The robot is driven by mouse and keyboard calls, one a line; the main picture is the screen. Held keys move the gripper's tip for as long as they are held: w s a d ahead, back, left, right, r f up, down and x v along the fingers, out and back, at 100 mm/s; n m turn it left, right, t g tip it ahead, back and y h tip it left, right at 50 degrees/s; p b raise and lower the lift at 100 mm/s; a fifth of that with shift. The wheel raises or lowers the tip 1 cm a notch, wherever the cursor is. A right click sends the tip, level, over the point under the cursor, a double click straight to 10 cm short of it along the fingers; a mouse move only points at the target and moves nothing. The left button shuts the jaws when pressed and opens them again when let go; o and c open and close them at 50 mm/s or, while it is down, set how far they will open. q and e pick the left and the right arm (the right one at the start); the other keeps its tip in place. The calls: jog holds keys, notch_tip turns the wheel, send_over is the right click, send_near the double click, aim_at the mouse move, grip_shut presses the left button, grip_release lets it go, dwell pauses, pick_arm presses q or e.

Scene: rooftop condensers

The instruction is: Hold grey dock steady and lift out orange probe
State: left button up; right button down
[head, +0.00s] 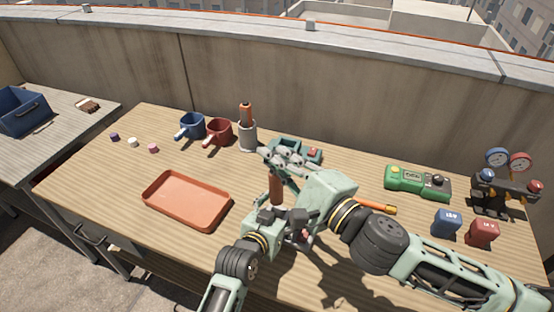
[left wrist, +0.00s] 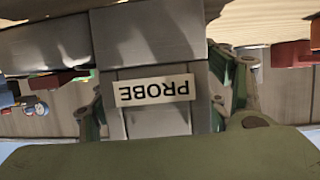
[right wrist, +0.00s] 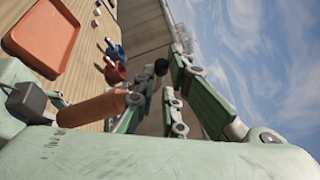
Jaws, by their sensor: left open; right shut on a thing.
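The orange probe (head: 276,190) is an upright cylinder in the head view, with its top at my right gripper (head: 284,158). That gripper is shut on it. The probe also shows in the right wrist view (right wrist: 92,108), extending left toward the table. The grey dock (left wrist: 150,122) fills the middle of the left wrist view, with a PROBE label upside down. My left gripper (head: 277,219) is open, with its fingers on both sides of the dock. In the head view the dock is mostly hidden by my grippers. I cannot tell whether the probe's lower end is inside it.
A grey holder (head: 247,138) with another orange tool stands just behind. Blue (head: 192,125) and red (head: 218,132) mugs stand left of it. An orange tray (head: 187,200) lies at left. A green meter (head: 416,182) and gauges (head: 508,190) are at right. A wall closes off the back.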

pick_arm(q)
jog(key=o, duration=0.4)
jog(key=shift+s+a+r+p, duration=0.1)
jog(key=shift+s+r+p, duration=0.1)
jog(key=shift+p, duration=0.25)
jog(key=p+v, duration=0.7)
jog(key=v, duration=0.1)
jog(key=shift+s+a, duration=0.1)
jog(key=shift+s, duration=0.2)
